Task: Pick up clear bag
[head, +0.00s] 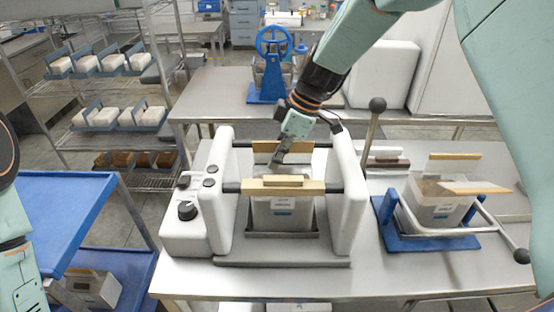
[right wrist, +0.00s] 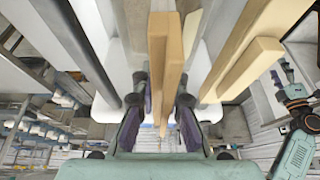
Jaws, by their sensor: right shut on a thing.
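My right gripper (head: 281,158) reaches down from above, at the rear wooden bar (head: 266,147). In the right wrist view, its fingers (right wrist: 163,105) are shut on either side of the rear bar's light wooden block (right wrist: 173,75). The bag is not clearly visible in that view.
The machine's white side walls (head: 349,185) flank the bars closely.

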